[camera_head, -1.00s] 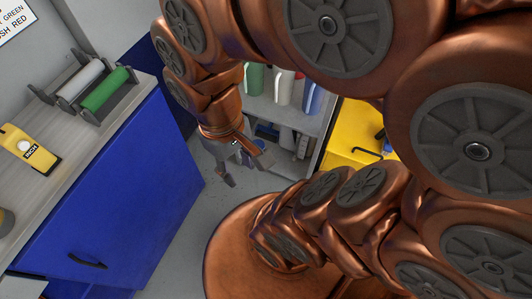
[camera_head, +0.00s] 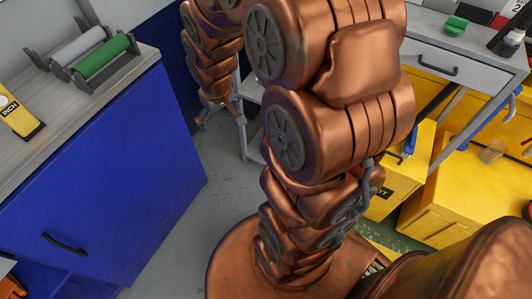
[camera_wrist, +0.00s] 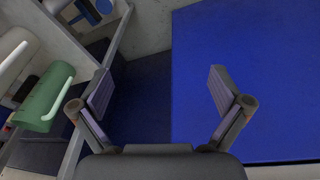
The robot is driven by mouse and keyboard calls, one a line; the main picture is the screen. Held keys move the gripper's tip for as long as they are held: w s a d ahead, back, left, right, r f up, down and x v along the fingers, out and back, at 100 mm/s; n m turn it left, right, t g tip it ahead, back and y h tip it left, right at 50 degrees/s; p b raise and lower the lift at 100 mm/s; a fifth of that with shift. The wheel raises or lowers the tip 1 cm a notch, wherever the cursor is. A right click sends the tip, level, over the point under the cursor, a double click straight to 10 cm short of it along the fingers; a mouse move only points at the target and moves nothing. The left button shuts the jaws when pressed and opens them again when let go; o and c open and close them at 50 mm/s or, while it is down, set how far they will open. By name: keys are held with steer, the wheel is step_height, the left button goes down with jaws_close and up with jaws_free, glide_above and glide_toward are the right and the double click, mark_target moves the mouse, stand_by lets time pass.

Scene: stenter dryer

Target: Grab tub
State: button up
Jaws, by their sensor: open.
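I cannot tell which thing, if any, is the tub. My gripper (camera_wrist: 161,90) is open in the wrist view, with nothing between its fingers. Behind the fingers are a dark gap and a plain blue panel. A green container with a pale handle (camera_wrist: 46,98) is left of the left finger, apart from it. A white container (camera_wrist: 14,58) is beside it, cut off by the picture's edge. In the head view my gripper (camera_head: 221,114) hangs low, right of the blue cabinet; my arm hides much of the area behind it.
A blue cabinet (camera_head: 110,185) with a worktop and green and grey rollers (camera_head: 98,58) stands left. Yellow boxes (camera_head: 445,205) are on the floor at right, near a grey bench (camera_head: 460,62). Grey floor (camera_head: 190,220) is clear between the cabinet and my base.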

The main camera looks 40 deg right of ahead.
steer(key=w+d+f+t+b, duration=0.2)
steer(key=w+d+f+b, duration=0.35)
steer(key=f, duration=0.55)
steer(key=w+d+f+m+t+b, duration=0.1)
steer(key=w+d+f+b, duration=0.4)
steer(key=f, duration=0.5)
steer(key=w+d+f+t+b, duration=0.2)
steer(key=w+d+f+b, duration=0.2)
steer(key=d+f, duration=0.5)
steer(key=shift+s+d+f+m+t+h+b, duration=0.65)
steer(key=shift+d+f+b, duration=1.55)
steer(key=shift+f, duration=2.7)
steer(key=shift+s+d+f+m+t+h+b, duration=0.35)
steer(key=shift+d+f+t+h+b, duration=1.2)
steer(key=shift+f, duration=3.4)
steer(key=shift+s+d+f+m+t+b, duration=0.45)
steer(key=shift+d+f+b, duration=1.6)
steer(key=shift+f+b, duration=2.15)
steer(key=w+f, duration=0.1)
steer(key=w+d+f+b, duration=0.1)
steer(key=w+f, duration=0.1)
steer(key=shift+d+f+b, duration=0.3)
steer(key=shift+f, duration=0.05)
steer(key=shift+w+d, duration=0.25)
steer(key=shift+w, duration=0.3)
steer(key=c, duration=1.2)
